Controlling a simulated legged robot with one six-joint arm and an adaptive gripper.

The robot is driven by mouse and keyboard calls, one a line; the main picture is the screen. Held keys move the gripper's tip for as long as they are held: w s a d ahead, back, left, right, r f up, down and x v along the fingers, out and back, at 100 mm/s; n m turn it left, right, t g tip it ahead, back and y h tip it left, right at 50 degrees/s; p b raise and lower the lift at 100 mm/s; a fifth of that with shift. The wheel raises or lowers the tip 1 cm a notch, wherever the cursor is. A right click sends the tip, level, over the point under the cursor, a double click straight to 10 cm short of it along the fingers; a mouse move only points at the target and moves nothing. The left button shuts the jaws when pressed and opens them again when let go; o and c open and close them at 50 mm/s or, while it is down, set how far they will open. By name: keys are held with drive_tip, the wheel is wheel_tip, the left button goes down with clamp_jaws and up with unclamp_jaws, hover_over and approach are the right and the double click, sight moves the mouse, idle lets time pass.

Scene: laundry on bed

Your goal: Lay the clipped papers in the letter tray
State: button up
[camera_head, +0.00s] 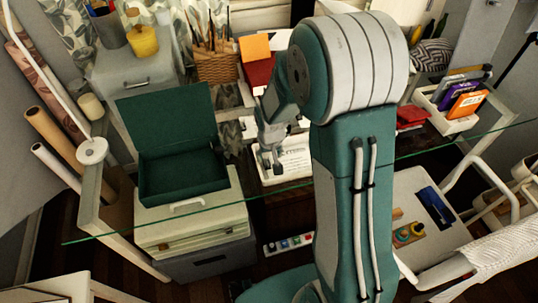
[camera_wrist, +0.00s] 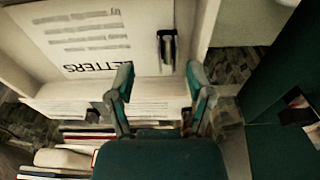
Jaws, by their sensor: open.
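The clipped papers (camera_wrist: 85,35) lie flat inside the white letter tray (camera_wrist: 201,28) in the wrist view, with printed lines and the upside-down word LETTERS facing up. A black clip (camera_wrist: 167,48) sits near their right edge. In the head view, the papers (camera_head: 296,158) show behind my arm, partly hidden by it. My gripper (camera_wrist: 159,80) is open, its two teal-tipped fingers apart with nothing held between them. It is above the near edge of the papers; in the head view my gripper (camera_head: 271,160) hangs at the left side of the tray.
An open green box (camera_head: 180,180) stands on a cream drawer unit (camera_head: 190,222) at left. A glass edge (camera_head: 270,181) crosses the view. A woven basket (camera_head: 215,66) with brushes stands behind. A white bin of boxes (camera_head: 455,122) is at right. Books (camera_wrist: 75,150) lie below the tray.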

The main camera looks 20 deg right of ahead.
wheel_tip(320, 180, up, 12)
drive_tip(key=s, duration=0.1)
drive_tip(key=shift+s+f, duration=0.25)
drive_tip(key=shift+s, duration=0.1)
drive_tip(key=shift+a, duration=0.1)
idle(0.3)
drive_tip(key=s+r+t, duration=0.2)
drive_tip(key=s+r, duration=0.4)
drive_tip(key=s, duration=0.3)
drive_tip(key=s+r+t, duration=0.2)
drive_tip(key=s+r, duration=0.5)
drive_tip(key=s, duration=0.3)
drive_tip(key=shift+r, duration=0.2)
